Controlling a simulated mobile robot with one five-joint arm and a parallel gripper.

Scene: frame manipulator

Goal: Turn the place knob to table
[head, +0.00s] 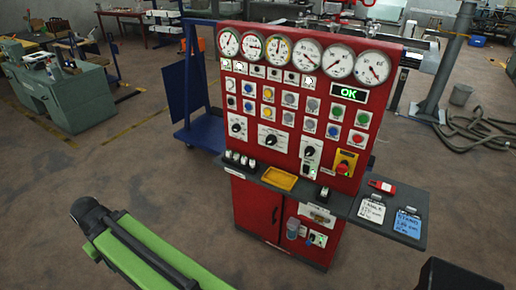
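A red control panel (284,112) stands upright on a red cabinet in the middle of the head view. Black rotary knobs sit on white plates on its lower half: a left knob (237,127), a middle knob (271,140) and a right knob (309,152). A red knob (345,165) sits on a yellow plate at the lower right. The labels are too small to read, so I cannot tell which is the place knob or where it points. My green arm (135,250) is at the bottom left, apart from the panel. My gripper is not in view.
A dark shelf (400,222) juts out below the panel, holding a yellow tray (279,178), clipboards (409,222) and a red device (382,186). A blue cart (197,90) stands behind left. Hoses (480,130) lie at right. The floor before the cabinet looks clear.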

